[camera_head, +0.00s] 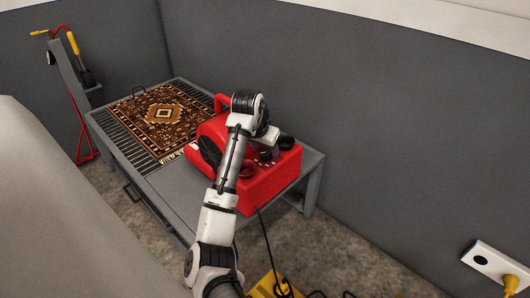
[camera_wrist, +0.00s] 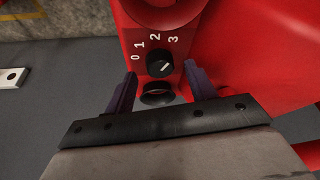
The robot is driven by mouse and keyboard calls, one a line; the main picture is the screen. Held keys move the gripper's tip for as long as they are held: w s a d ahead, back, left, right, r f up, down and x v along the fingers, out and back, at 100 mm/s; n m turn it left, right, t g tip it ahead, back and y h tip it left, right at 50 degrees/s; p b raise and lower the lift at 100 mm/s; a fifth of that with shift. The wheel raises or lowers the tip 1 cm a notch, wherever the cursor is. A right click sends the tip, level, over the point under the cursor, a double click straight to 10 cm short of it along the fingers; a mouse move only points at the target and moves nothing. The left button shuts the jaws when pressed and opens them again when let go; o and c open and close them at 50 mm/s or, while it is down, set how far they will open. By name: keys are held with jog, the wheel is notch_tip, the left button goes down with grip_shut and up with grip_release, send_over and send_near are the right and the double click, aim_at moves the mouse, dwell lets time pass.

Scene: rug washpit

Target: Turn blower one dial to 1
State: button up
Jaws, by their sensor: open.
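The red blower (camera_head: 262,190) sits on the grey table, and its red casing fills much of the wrist view. Its black dial (camera_wrist: 160,63) has a short white mark slanting up to the right, roughly on the side of the 3. White numbers 0, 1, 2 and 3 (camera_wrist: 155,40) arc above the dial. My gripper (camera_wrist: 160,84) is open, with one dark finger on each side, just below the dial in the picture. The fingers do not appear to be closed on anything. In the head view my wrist partly hides the blower's control face.
A black round fitting (camera_wrist: 157,94) lies between my fingers, below the dial. A patterned rug (camera_head: 163,114) lies on the slatted part of the table (camera_head: 173,188). A black cable (camera_head: 265,235) hangs from the blower. Grey walls stand behind and to the right.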

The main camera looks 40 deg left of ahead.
jog(key=shift+x, duration=0.75)
jog(key=c, duration=1)
jog(key=shift+o, duration=0.2)
